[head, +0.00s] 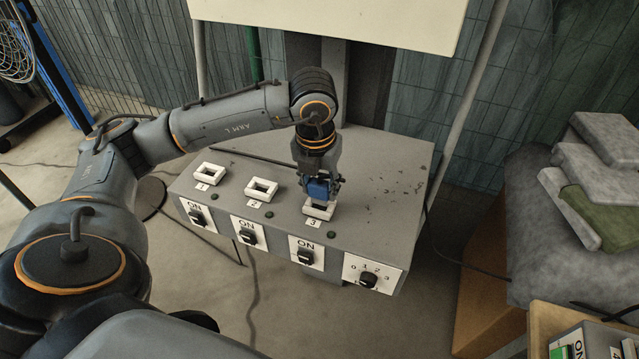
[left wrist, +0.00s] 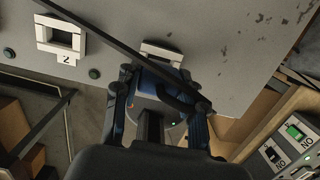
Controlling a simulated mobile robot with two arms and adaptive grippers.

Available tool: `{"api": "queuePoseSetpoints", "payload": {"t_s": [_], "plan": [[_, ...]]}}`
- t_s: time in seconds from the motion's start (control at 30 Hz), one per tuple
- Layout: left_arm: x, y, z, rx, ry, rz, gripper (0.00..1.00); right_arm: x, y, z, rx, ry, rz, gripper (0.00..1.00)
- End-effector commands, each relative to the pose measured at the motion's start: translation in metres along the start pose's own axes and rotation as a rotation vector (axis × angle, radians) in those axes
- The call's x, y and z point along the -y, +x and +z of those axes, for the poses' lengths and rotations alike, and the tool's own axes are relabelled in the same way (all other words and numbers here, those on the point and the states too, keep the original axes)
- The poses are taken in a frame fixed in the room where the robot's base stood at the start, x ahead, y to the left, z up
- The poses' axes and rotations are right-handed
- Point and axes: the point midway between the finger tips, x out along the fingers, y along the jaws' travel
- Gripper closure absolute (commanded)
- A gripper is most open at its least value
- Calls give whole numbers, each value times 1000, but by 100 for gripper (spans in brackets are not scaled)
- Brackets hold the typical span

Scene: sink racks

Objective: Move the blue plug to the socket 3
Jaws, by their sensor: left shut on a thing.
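My left gripper (head: 318,180) is shut on the blue plug (head: 317,190), over the right end of the grey panel box. The plug is at the white-framed socket 3 (head: 319,212) and covers its back part. I cannot tell whether plug and socket touch. In the left wrist view, the gripper (left wrist: 160,90) has the blue plug (left wrist: 148,76) between its fingers, and part of the socket 3 frame (left wrist: 162,53) shows just beyond it. My right gripper is not in view.
Socket 1 (head: 209,173) and socket 2 (head: 261,188) stand empty to the left on the panel box (head: 385,190). Several switches and a dial (head: 369,280) line its front. A dark cable (left wrist: 110,45) crosses the left wrist view. Grey sacks (head: 560,230) are piled at right.

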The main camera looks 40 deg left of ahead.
Motion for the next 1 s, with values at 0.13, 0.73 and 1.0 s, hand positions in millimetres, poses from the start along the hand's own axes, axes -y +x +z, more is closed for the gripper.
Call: {"api": "queuePoseSetpoints", "payload": {"t_s": [0.13,0.73,1.0], "plan": [[0,5,-1,0,0,0,91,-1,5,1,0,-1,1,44],[0,20,-2,0,0,0,91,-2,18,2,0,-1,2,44],[0,26,-3,0,0,0,91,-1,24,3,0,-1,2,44]]}}
